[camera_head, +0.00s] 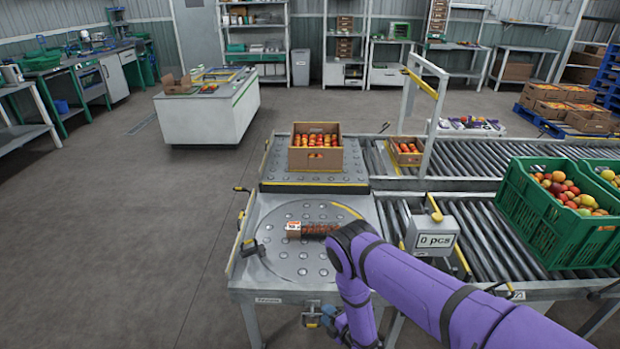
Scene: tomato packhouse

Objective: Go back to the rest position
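My purple arm reaches in from the lower right, bends at an elbow above the front of the ball table (285,275), and hangs down at the table's front edge. My gripper (328,318) seems to be the small blue-grey part at the end of the arm, low by that edge. It is too small and partly hidden, so I cannot tell whether its fingers are open or shut. No held object shows there.
A green crate (545,222) of tomatoes and a "0 pcs" display (434,241) are right. Floor at left is clear.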

